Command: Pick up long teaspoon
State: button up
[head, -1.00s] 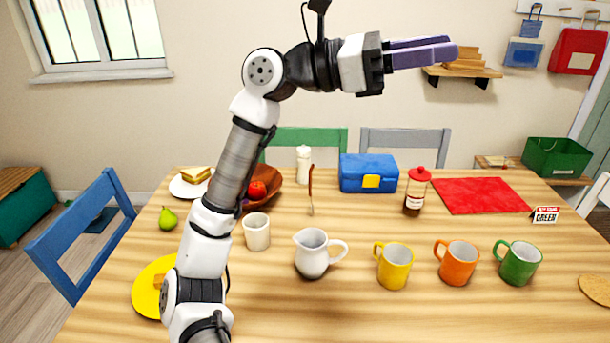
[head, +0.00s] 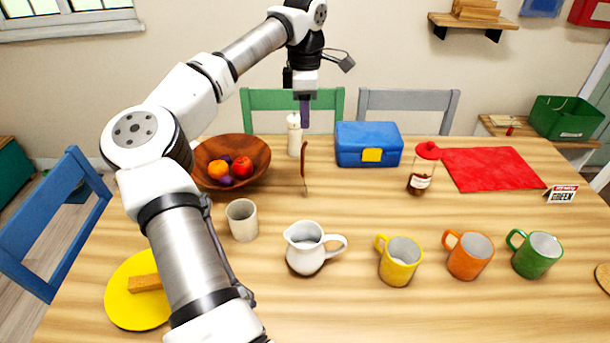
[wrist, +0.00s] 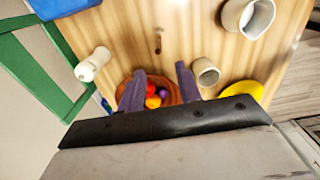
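The long teaspoon (head: 304,164) shows in the head view as a thin item with a brown handle and a narrow pale end, at the back middle of the table. In the wrist view a small brown piece that looks like its handle (wrist: 158,41) lies above the fingertips. My gripper (head: 305,114) points down with purple fingers, above the back of the table and near the teaspoon in the picture. The fingers (wrist: 160,86) are spread apart in the wrist view, with nothing held between them.
A white shaker (head: 294,136), wooden fruit bowl (head: 258,153) and blue lunchbox (head: 368,148) surround the teaspoon. A grey cup (head: 242,220), white jug (head: 305,250) and red-topped jar (head: 420,172) stand nearby. A green chair (head: 262,98) is behind the table.

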aim_at(305, 143)
jog(key=shift+w+f+p, duration=0.1)
jog(key=shift+f+p, duration=1.4)
jog(key=shift+f, duration=4.45)
grip_shut()
